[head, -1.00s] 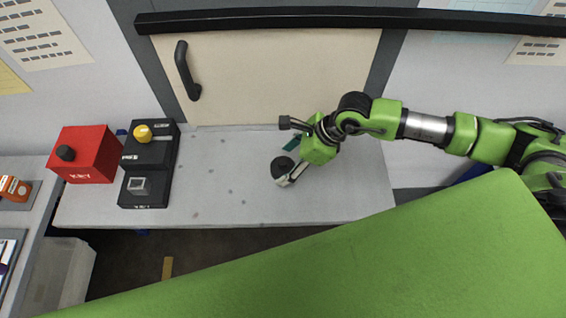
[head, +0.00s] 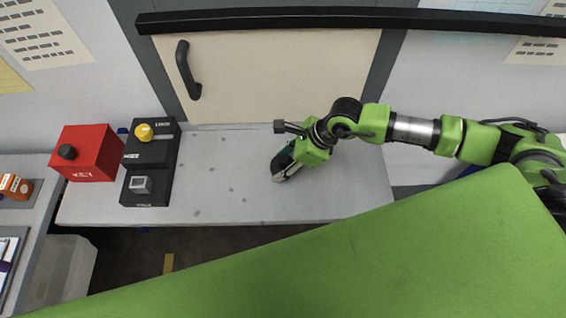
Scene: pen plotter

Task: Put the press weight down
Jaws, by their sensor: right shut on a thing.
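My right gripper (head: 283,172) is over the grey worktop (head: 235,190), right of its middle, with its fingertips pointing down and to the left. It is shut on the press weight, which is mostly hidden by the fingers, with only a little dark material showing around them. I cannot tell whether the weight touches the worktop or is just above it. My left gripper is not in view.
A red box marked KEY (head: 92,150) and a black box with a yellow knob (head: 143,132) stand at the worktop's left end. A beige door panel with a black handle (head: 187,70) is behind. The worktop's middle is clear.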

